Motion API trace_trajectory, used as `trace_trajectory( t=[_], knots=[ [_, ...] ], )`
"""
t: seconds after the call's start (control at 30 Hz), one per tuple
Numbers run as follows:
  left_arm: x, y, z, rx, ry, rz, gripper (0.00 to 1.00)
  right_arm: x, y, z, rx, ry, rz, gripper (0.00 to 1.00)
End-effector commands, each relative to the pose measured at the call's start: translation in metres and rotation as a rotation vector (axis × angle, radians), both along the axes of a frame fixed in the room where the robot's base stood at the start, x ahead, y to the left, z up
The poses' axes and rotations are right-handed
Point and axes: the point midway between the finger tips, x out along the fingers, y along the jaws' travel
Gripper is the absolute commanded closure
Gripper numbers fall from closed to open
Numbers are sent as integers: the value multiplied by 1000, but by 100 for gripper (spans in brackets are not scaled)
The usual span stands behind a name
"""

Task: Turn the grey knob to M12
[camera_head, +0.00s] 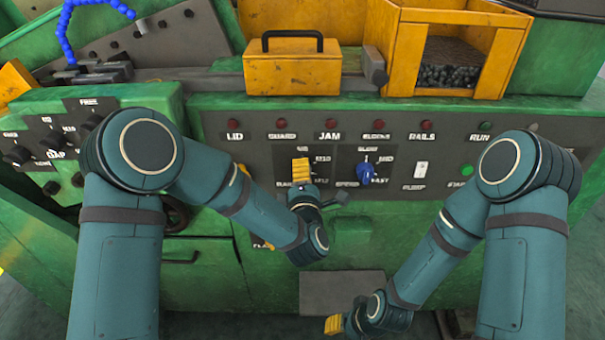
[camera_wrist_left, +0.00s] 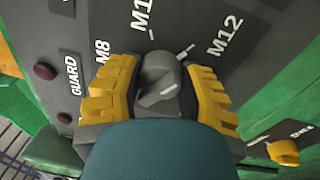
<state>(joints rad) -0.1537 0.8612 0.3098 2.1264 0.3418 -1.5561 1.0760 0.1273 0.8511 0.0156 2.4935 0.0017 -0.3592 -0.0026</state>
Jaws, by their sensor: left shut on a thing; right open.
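The grey knob (camera_wrist_left: 158,78) sits on the dark panel in the left wrist view, between the yellow fingers of my left gripper (camera_wrist_left: 160,95). The gripper is shut on it, one finger on each side. Labels M8, a partly cut-off M1-something and M12 (camera_wrist_left: 224,36) lie around the knob. A white mark shows at the knob's edge, on the side toward M12; I cannot tell the exact setting. In the head view my left gripper (camera_head: 301,172) covers the knob. My right gripper (camera_head: 334,325) is open and low, away from the panel.
A blue speed knob (camera_head: 366,174) is right of my left gripper, with a white switch (camera_head: 421,170) beyond it. Red lamps (camera_head: 331,124) line the panel above. A yellow box (camera_head: 293,66) and an open yellow bin (camera_head: 408,60) stand on top.

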Motion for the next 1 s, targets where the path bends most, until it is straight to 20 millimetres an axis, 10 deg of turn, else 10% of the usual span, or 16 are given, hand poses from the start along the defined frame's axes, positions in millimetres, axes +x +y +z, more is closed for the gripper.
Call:
trace_trajectory(
  t=[0.03,0.07,0.17,0.57,1.0],
  knots=[
    [0,-2,0,-1,-1,-4,97,0,0,0,0,0,0,53],
    [0,-2,0,-1,-1,-4,55,0,0,0,0,0,0,53],
    [0,-1,0,-1,0,-3,26,0,0,0,0,0,0,53],
    [-6,-1,0,-1,0,-2,26,0,0,0,0,0,0,53],
    [-86,-5,-6,1,3,-6,26,0,0,0,0,0,0,53]
  ],
)
